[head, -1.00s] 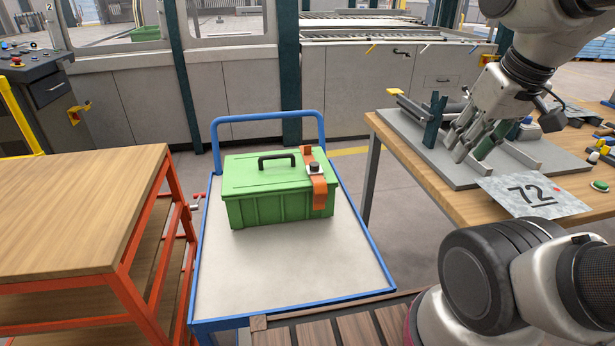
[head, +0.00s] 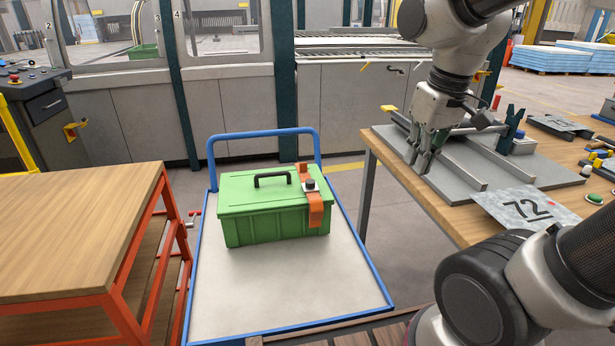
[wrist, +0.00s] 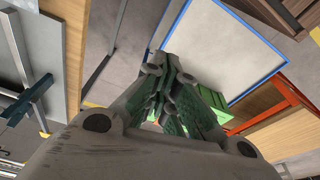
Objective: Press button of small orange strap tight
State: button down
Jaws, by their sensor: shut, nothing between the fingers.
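A small orange strap (head: 316,212) runs over the right part of the lid of a green toolbox (head: 262,228). The box is closed, with a black handle on top. My gripper (head: 420,167) is shut and empty, above the left side of the workbench, to the right of the box and apart from it. In the wrist view the shut fingers (wrist: 165,95) cover the middle, and only a green sliver of the box (wrist: 216,104) shows behind them; the strap is mostly hidden there.
The box stands on a cart with a blue rim (head: 372,255). An orange-framed wooden table (head: 75,220) is at left. Air between box and workbench is clear.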

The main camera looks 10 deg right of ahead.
jog(key=w+a+f+n+g, duration=0.2)
jog(key=w+a+n, duration=0.7)
jog(key=w+a, duration=0.55)
notch_tip(320, 180, up, 3)
jog(key=n, duration=0.7)
send_over(306, 188)
jog(key=s, duration=0.1)
jog(key=shift+s+d+f+t, duration=0.1)
jog(key=shift+d+f+t, duration=0.1)
jog(key=shift+d+t, duration=0.1)
jog(key=shift+f, duration=0.1)
jog(key=f, duration=1.3)
jog(key=shift+w+a+f, duration=0.2)
jog(key=shift+w+f, duration=0.2)
